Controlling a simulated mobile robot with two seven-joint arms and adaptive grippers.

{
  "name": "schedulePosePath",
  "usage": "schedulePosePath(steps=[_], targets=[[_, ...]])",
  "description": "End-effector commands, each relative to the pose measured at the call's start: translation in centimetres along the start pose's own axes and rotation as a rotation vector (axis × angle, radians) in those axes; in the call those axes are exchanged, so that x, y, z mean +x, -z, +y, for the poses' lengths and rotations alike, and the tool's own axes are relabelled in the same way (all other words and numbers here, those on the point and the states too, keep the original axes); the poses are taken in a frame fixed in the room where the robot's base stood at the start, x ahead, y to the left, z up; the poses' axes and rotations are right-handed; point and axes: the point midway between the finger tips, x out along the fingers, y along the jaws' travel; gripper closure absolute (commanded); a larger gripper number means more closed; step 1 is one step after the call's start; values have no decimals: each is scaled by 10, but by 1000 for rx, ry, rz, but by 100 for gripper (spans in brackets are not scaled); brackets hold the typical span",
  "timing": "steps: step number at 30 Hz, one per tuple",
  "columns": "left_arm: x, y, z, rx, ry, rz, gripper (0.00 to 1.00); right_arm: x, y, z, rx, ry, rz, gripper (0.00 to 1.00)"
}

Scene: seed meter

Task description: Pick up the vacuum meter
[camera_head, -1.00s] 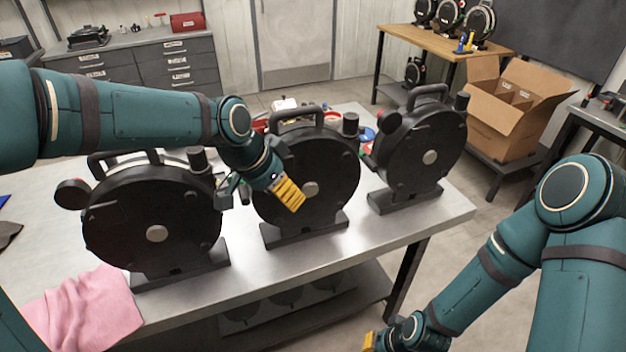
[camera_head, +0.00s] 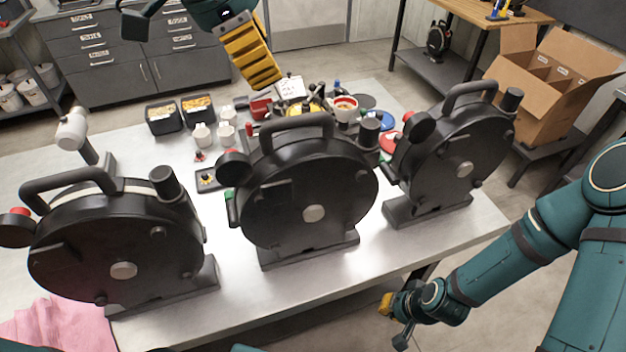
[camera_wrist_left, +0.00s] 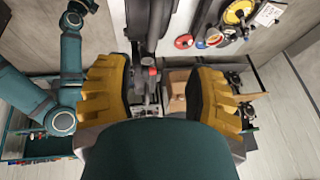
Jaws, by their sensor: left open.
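Three black round meters with top handles stand upright on a metal table (camera_head: 480,228): a left one (camera_head: 85,255), a middle one (camera_head: 290,215) and a right one (camera_head: 440,165). Which is the vacuum meter, I cannot tell. My left gripper (camera_head: 262,72), with yellow ribbed fingers, is raised at the top of the head view, above the middle meter in the picture. In the left wrist view my left gripper (camera_wrist_left: 158,95) is open, with a dark meter part in view beyond the gap. My right gripper (camera_head: 386,304) is low by the table's front edge; its fingers are small and partly hidden.
Behind the meters lie two black bins (camera_head: 163,118), white bottles (camera_head: 202,136), a cup (camera_head: 345,106) and coloured discs. A pink cloth (camera_head: 60,325) lies at the front left. A cardboard box (camera_head: 555,90) stands at the back right. The table's right front corner is clear.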

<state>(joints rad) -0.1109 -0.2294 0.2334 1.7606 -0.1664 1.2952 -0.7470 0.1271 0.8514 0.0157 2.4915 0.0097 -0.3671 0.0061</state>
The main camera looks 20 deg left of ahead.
Motion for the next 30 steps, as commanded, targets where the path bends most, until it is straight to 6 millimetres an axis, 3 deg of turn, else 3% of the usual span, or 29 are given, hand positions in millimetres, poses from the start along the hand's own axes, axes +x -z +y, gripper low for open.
schedulePosePath(steps=[12,20,30], targets=[[70,0,1,2,-2,-3,45,13,-7,5,-3,1,-14,100],[88,1,1,1,0,-1,45,15,-8,6,-4,1,-17,100],[131,5,5,0,0,0,45,24,-12,9,-7,2,-25,100]])
